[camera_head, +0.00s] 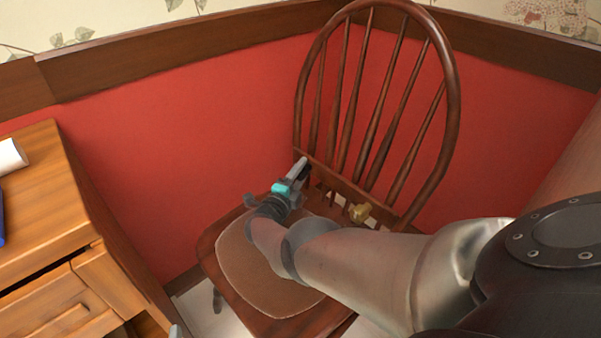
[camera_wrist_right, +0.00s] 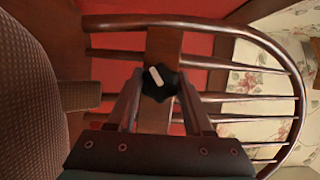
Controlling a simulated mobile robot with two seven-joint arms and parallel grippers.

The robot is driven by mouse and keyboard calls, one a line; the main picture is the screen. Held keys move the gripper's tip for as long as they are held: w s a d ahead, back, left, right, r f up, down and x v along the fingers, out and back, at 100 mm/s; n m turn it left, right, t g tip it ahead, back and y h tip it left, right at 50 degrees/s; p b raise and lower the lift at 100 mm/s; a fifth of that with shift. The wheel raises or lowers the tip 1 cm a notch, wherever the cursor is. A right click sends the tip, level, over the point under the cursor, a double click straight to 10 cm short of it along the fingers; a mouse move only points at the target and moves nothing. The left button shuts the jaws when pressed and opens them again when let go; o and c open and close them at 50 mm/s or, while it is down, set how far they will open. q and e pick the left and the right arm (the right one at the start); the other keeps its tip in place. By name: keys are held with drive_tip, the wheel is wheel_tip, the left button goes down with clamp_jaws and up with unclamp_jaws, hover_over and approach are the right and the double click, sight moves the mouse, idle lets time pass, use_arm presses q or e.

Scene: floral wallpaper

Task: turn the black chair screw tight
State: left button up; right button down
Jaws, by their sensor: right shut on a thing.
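The wooden chair (camera_head: 452,100) has a round spindled back and a tan seat pad (camera_head: 265,270). My right gripper (camera_head: 303,170) reaches over the seat to the left lower part of the chair back. In the right wrist view its fingers (camera_wrist_right: 160,84) are shut on the screw from both sides. In the head view the screw is mostly hidden at the fingertips.
A wooden desk with drawers (camera_head: 45,245) stands at the left. A red wall panel (camera_head: 190,150) is close behind the chair. My right arm covers part of the seat.

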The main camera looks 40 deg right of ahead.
idle(0.4)
drive_tip(key=shift+c, duration=1.5)
unclamp_jaws()
